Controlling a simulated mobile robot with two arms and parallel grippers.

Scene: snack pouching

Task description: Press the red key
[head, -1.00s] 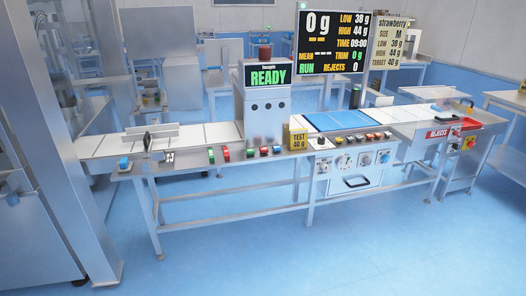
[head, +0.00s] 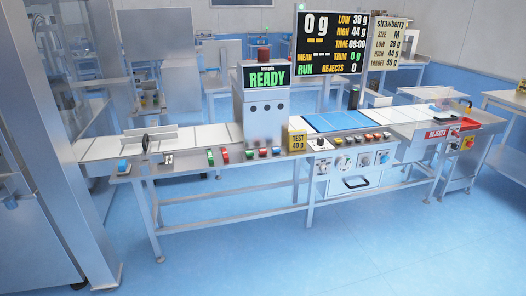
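Several small coloured keys line the front edge of a long steel conveyor bench. A red key (head: 225,155) stands beside a green key (head: 210,157) left of the machine with the READY screen (head: 267,77). Another red key (head: 263,153) sits below that machine, between a dark key (head: 249,154) and a blue key (head: 276,151). More small keys, some red or orange (head: 363,138), run in a row before the blue belt section (head: 335,121). I cannot tell from the picture which red one the task names. Neither of my grippers is in view.
A yellow TEST 40 g block (head: 298,141) stands on the bench. A display (head: 330,42) reads 0 g and RUN. A red REJECTS label (head: 437,134) and a red-yellow switch (head: 468,143) are at the right. The blue floor (head: 330,255) before the bench is clear.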

